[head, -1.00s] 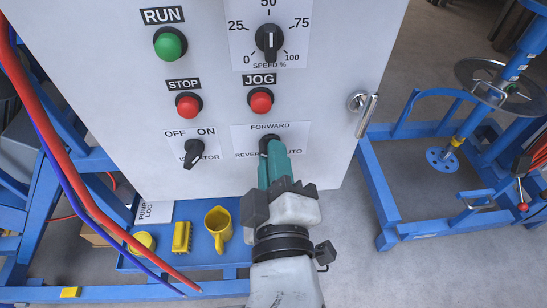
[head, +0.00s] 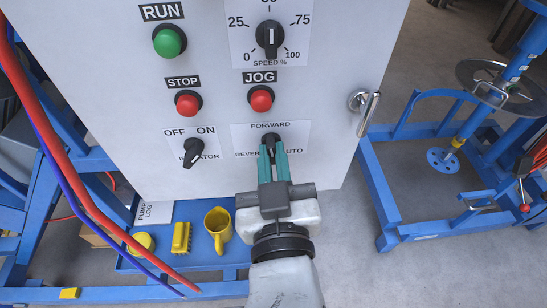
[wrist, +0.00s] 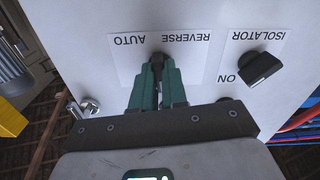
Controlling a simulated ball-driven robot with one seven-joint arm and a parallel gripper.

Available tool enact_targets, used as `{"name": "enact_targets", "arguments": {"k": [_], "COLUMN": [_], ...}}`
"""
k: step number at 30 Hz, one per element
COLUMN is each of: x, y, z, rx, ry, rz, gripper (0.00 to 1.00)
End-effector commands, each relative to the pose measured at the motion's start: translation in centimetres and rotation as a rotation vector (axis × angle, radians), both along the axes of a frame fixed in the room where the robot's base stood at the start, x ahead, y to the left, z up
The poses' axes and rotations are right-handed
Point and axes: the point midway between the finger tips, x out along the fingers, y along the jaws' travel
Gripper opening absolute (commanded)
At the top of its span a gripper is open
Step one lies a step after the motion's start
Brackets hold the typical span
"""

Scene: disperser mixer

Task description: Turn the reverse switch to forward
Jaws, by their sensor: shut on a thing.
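The black reverse switch (head: 271,138) is on the white label marked FORWARD above, REVERSE at left and AUTO at right, low on the grey panel. My gripper (head: 273,149) has its two teal fingers shut on the switch handle, one on each side. The handle looks roughly upright between them, in line with the word FORWARD. Its pointer is largely hidden by the fingers. In the wrist view the switch (wrist: 160,59) shows just beyond my gripper (wrist: 158,66), with the label upside down and the FORWARD word not visible.
The isolator knob (head: 194,153) is left of the switch. The red STOP (head: 188,103) and JOG (head: 261,99) buttons, green RUN button (head: 170,41) and speed dial (head: 270,40) are above. A chrome door handle (head: 367,112) is at right. A yellow jug (head: 218,225) stands below.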

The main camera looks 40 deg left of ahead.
Motion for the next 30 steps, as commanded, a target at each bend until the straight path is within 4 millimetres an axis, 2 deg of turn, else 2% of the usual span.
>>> {"name": "enact_targets", "arguments": {"k": [9,25,26,30], "x": [0.0,0.0,0.01,0.01], "y": [0.02,0.02,0.02,0.02], "z": [-0.13,-0.13,-0.13,-0.09], "rx": [0.075,0.089,0.089,0.089], "ry": [0.092,0.111,0.111,0.109], "rz": [0.0,-0.001,-0.001,0.0], "gripper": [0.0,0.0,0.14,0.27]}}
